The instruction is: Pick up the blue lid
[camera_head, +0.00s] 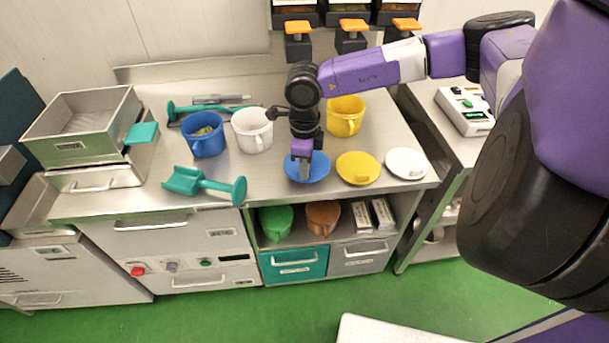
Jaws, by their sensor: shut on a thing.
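The blue lid (318,171) is a round disc near the front edge of the steel counter. My gripper (304,174) points down over its middle and is shut on it, with the fingers hiding the lid's handle. The lid looks low, at or just above the counter; I cannot tell whether it touches. A yellow lid (358,168) and a white lid (407,163) lie to its right.
Blue (205,140), white (252,134) and yellow (345,121) jugs stand behind. A teal scoop (203,185) lies to the left near the front edge. A metal bin (83,125) stands far left. Dispensers with orange tops (352,25) hang at the back.

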